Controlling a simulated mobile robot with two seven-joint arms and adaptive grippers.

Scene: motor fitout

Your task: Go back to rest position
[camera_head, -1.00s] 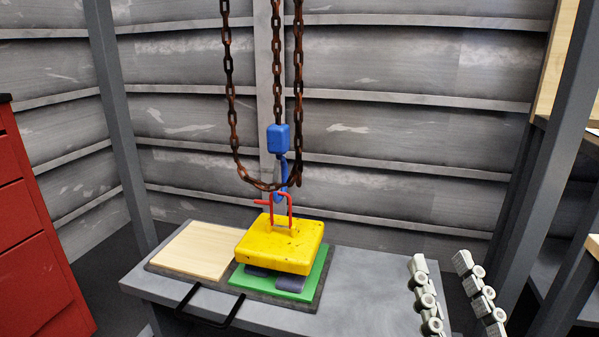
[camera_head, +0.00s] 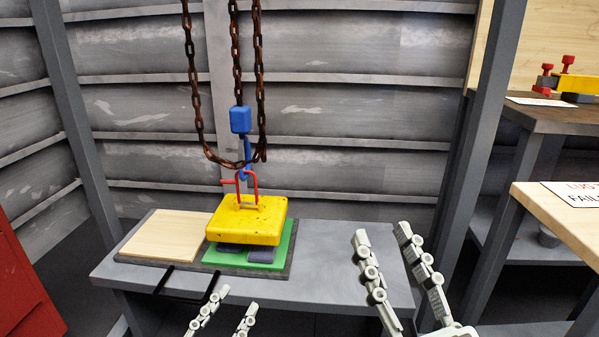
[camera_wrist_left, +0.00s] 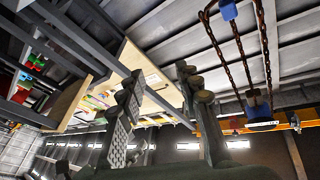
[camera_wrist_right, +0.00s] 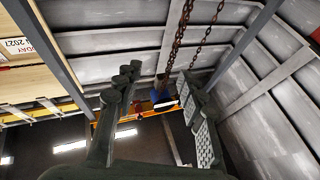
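My left gripper (camera_head: 222,312) is at the bottom of the head view, in front of the grey table, with its fingers apart and nothing between them. My right gripper (camera_head: 386,240) is further right, in front of the table's right end, with its fingers raised and apart. Both wrist views show spread, empty fingers, the left gripper (camera_wrist_left: 158,90) and the right gripper (camera_wrist_right: 160,85). A yellow block (camera_head: 246,222) with a red shackle (camera_head: 253,184) stands over a green pad (camera_head: 282,248). A blue hook (camera_head: 246,160) hangs at the shackle; whether they are linked is unclear.
The grey table (camera_head: 345,265) carries a pale wooden board (camera_head: 165,235) beside the green pad. Rusty chains (camera_head: 193,80) hang above. A grey post (camera_head: 480,170) and wooden benches (camera_head: 545,200) stand right. A red cabinet (camera_head: 25,285) is at the left edge.

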